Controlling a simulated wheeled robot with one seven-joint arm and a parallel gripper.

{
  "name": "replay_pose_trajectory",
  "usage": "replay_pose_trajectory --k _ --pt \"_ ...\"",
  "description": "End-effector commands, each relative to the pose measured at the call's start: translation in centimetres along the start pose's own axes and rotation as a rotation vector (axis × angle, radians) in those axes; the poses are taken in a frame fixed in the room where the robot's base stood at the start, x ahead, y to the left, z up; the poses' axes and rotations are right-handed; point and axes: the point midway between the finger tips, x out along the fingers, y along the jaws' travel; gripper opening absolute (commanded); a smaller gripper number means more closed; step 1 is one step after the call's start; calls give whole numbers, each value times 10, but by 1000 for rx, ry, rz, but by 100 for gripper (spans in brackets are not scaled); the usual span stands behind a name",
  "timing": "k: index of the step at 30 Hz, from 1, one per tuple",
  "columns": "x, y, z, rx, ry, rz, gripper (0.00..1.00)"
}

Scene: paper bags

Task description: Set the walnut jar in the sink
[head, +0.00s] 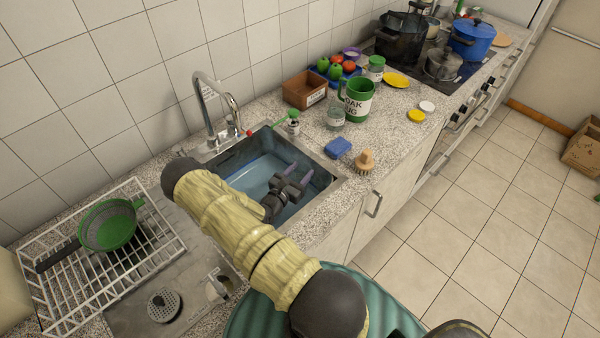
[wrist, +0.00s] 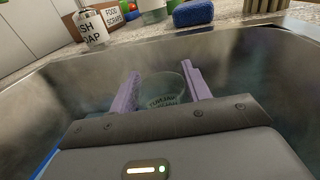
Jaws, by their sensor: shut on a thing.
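My gripper (head: 299,174) is down inside the steel sink (head: 226,166), near its right end. In the wrist view its two purple fingers (wrist: 160,76) are shut on a clear glass jar with dark lettering, the walnut jar (wrist: 163,90). The lettering is hard to read. The sink's wall (wrist: 245,60) rises around the gripper and jar. The jar's lower part is hidden behind the gripper body, and I cannot tell whether it touches the sink floor. In the head view the jar is not clearly visible.
Another glass jar (head: 335,118), a blue sponge (head: 338,147) and a brush (head: 366,161) stand right of the sink. A soap bottle (head: 293,123) and the tap (head: 217,105) are behind it. A dish rack (head: 100,255) with a green strainer (head: 108,226) is at left.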

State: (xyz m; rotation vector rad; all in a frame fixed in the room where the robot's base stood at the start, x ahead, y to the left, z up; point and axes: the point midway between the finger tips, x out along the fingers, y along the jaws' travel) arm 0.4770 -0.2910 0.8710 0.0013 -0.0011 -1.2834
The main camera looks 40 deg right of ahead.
Motion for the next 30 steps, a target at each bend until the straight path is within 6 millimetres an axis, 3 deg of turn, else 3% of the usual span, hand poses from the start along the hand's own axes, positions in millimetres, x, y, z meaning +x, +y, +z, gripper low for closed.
replay_pose_trajectory --k 10,11,14,30 --pt "0 0 -4 1 -1 0 7" --pt "0 0 -4 0 0 0 54" --pt "0 0 -4 0 0 0 70" --pt "0 0 7 0 -1 0 70"
